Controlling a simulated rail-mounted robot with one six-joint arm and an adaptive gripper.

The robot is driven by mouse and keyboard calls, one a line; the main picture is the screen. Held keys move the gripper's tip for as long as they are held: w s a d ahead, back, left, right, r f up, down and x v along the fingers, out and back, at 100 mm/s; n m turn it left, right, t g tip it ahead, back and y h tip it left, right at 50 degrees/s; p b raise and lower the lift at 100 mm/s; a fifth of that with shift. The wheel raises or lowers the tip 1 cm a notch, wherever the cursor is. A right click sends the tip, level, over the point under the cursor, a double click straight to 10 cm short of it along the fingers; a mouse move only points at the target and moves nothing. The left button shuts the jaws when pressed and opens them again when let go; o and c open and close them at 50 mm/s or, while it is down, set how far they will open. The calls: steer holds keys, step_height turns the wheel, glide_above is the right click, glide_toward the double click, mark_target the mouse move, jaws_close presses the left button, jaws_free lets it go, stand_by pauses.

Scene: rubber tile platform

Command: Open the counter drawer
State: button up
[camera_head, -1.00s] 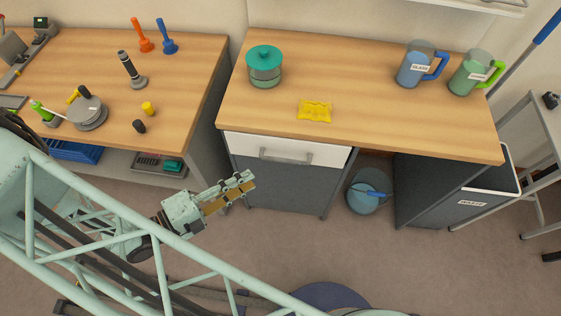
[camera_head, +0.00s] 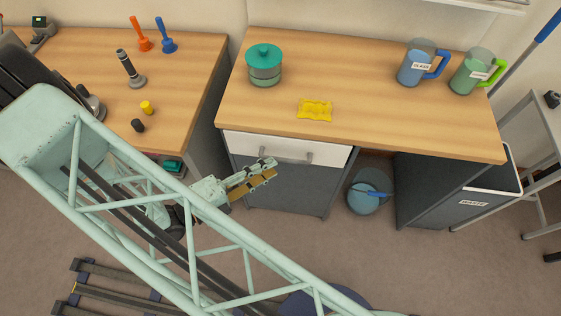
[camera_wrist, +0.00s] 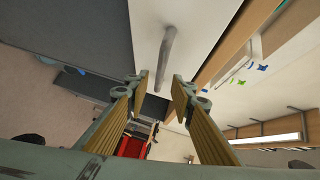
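The counter drawer has a white front (camera_head: 240,143) with a grey bar handle (camera_head: 310,157), below the wooden counter top. The drawer looks closed. My gripper (camera_head: 272,168) is in front of the drawer, near the left part of the handle, and hides some of it in the head view. In the wrist view my gripper (camera_wrist: 159,84) has its two fingers apart with nothing between them. The handle (camera_wrist: 168,50) shows there beyond the fingertips, against the white drawer front (camera_wrist: 205,30), apart from the fingers.
On the counter top (camera_head: 370,115) are a teal-lidded pot (camera_head: 264,66), a yellow packet (camera_head: 315,109), a blue jug (camera_head: 417,65) and a green jug (camera_head: 470,75). A bucket (camera_head: 365,200) stands under the counter, beside a waste bin (camera_head: 450,190).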

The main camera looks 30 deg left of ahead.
steer(key=shift+b+x, duration=0.3)
steer(key=shift+x, duration=2.35)
jaws_close()
